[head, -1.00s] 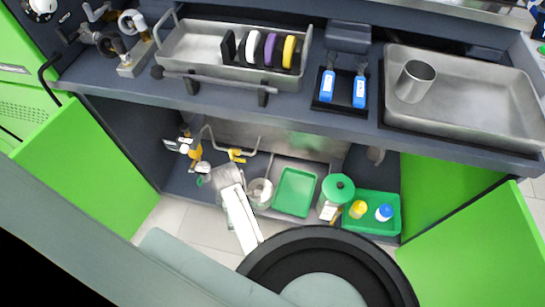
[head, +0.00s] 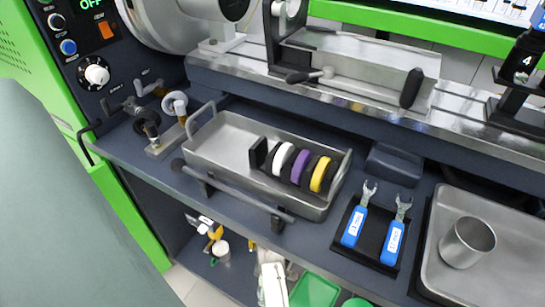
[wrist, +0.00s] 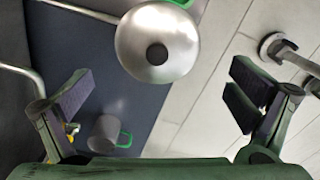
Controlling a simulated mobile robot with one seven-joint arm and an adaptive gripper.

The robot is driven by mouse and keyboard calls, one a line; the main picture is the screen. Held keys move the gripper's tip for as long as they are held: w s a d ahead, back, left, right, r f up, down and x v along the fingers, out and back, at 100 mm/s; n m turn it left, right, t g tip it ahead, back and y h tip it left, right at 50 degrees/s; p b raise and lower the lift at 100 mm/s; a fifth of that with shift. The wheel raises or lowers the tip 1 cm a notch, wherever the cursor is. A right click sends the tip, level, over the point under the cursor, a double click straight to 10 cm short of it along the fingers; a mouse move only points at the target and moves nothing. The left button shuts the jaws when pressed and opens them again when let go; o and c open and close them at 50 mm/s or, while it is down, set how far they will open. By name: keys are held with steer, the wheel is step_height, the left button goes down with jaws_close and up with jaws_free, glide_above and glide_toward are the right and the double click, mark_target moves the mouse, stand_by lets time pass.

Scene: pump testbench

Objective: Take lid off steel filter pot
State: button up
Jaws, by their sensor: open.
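In the wrist view the steel filter pot appears from above as a round, shiny steel lid (wrist: 140,38) with a black knob (wrist: 157,54) in its middle. The lid is on, covering the pot's body. A bit of green handle (wrist: 182,3) shows at its upper edge. My gripper (wrist: 160,88) is open and empty, with one finger at each side of the wrist view. The lid lies between and beyond the fingers, toward the top of the picture, and nothing touches it. I cannot make out the pot in the head view.
A grey cup with a green handle (wrist: 108,132) is below the pot in the wrist view. Bent metal tubing (wrist: 25,72) is at left, a metal fitting (wrist: 278,46) at right. In the head view, the bench edge (head: 330,262) overhangs the lower shelf, where a green tray (head: 315,292) shows.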

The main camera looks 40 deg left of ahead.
steer(key=f, duration=0.5)
steer(key=shift+w+d+f, duration=0.1)
steer(key=shift+w+d, duration=0.05)
steer(key=shift+w, duration=0.1)
steer(key=shift+d, duration=0.1)
steer(key=c, duration=1.7)
